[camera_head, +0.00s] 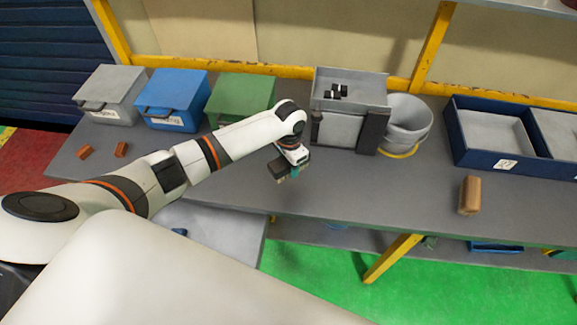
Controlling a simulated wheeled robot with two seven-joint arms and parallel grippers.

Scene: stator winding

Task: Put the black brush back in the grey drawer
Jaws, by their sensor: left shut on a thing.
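My left gripper (287,170) hangs over the middle of the grey bench, in front of a grey stand. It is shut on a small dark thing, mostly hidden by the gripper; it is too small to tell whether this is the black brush. I see no brush clearly elsewhere. A grey drawer box (117,86) with a dark handle and a white label stands at the back left of the bench, apart from the gripper. It looks shut. My right gripper is not in view.
A blue box (182,93) and a green box (240,94) stand right of the grey one. The grey stand (352,83) carries small black pieces.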

